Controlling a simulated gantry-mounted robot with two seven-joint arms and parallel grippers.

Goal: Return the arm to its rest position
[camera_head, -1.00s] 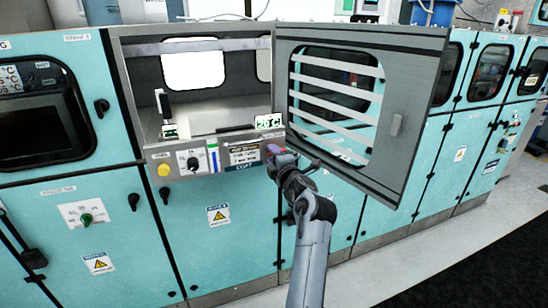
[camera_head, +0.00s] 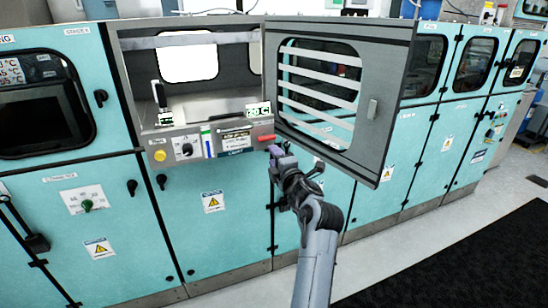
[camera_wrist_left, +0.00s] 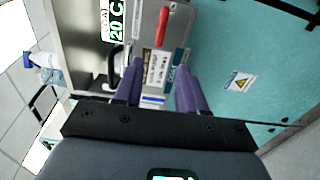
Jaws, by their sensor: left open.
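My left arm (camera_head: 315,255) reaches up from the bottom of the head view. Its gripper (camera_head: 274,150) is just below and in front of the red handle (camera_head: 266,138), at the lower right corner of the cabinet opening. In the left wrist view its two purple fingers (camera_wrist_left: 160,75) are spread apart with nothing between them. The red handle (camera_wrist_left: 163,20) shows beyond the fingertips. No contact with the panel is visible. My right gripper is not in view.
The grey slatted door (camera_head: 398,100) stands open close to the right of my gripper. The control panel (camera_head: 170,155) has a yellow button, a knob and a 20 C display. Teal cabinets (camera_head: 235,250) run along behind. The floor at lower right (camera_head: 400,245) is clear.

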